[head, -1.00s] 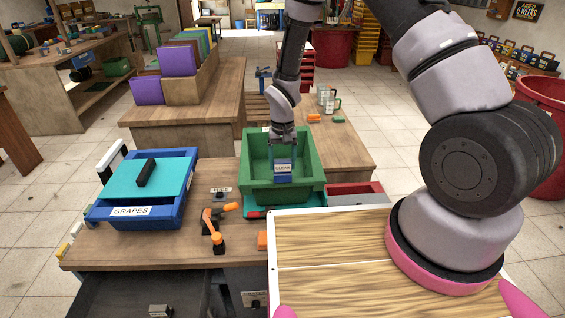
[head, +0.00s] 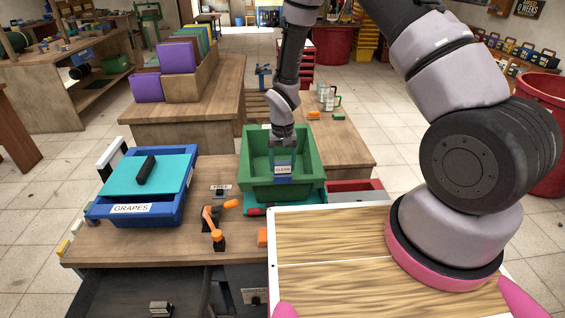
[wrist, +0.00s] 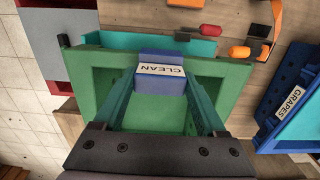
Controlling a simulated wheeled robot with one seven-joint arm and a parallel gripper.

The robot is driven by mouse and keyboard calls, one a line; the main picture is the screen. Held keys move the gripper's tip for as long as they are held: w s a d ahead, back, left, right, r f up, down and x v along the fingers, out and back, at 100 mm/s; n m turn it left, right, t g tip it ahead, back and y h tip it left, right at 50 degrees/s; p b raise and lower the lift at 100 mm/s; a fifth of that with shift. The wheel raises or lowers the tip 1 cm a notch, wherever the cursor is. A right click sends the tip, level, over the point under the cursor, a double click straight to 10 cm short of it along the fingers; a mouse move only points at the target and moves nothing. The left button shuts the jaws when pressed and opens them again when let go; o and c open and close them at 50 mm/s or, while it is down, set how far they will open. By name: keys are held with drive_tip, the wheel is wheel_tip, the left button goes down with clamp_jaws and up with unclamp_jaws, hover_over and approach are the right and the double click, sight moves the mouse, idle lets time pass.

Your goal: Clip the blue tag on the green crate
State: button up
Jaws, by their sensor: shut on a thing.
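The blue tag (head: 283,177) is a small block with a white CLEAN label. It also shows in the wrist view (wrist: 160,86), between the two teal fingertips of my gripper (wrist: 162,78). My gripper (head: 283,150) points down and is shut on the tag. The green crate (head: 252,182) stands open on the wooden bench, and its inside looks empty. The tag is at the crate's near wall, whose rim also shows in the wrist view (wrist: 215,67). It overlaps that rim in the picture. Whether it is seated on the rim or just above it, I cannot tell.
A blue crate (head: 133,221) labelled GRAPES, with a teal lid (head: 120,176), stands to the left. An orange-handled tool (head: 213,222) lies between the crates. A teal piece (wrist: 130,42) lies beside the green crate's near side. A red-and-grey bin (head: 355,190) is to the right.

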drive_tip(key=shift+f, duration=0.75)
drive_tip(key=o, duration=1.3)
wheel_tip(320, 180, up, 11)
drive_tip(key=shift+f, duration=0.2)
drive_tip(key=s+d+r+m+t, duration=0.1)
drive_tip(key=d+r, duration=0.2)
drive_tip(key=r, duration=0.5)
drive_tip(key=d+r+t+y, duration=0.1)
drive_tip(key=d+r, duration=0.3)
drive_tip(key=r, duration=0.4)
drive_tip(key=s+d+r+m+t, duration=0.1)
drive_tip(key=d+r, duration=0.2)
drive_tip(key=r, duration=0.5)
drive_tip(key=s+d+r+t, duration=0.1)
drive_tip(key=s+d+r, duration=0.2)
drive_tip(key=s+r, duration=0.2)
drive_tip(key=s+d+r+m+t, duration=0.1)
drive_tip(key=s+d+r, duration=0.2)
drive_tip(key=s+r, duration=0.2)
drive_tip(key=s+d+r+m+t+y, duration=0.1)
drive_tip(key=s+d+r+t, duration=0.1)
drive_tip(key=s+r, duration=0.3)
drive_tip(key=shift+s+d+r, duration=0.1)
drive_tip(key=shift+s+d, duration=0.25)
drive_tip(key=shift+s, duration=0.35)
drive_tip(key=shift+s+d, duration=0.3)
drive_tip(key=shift+s, duration=0.4)
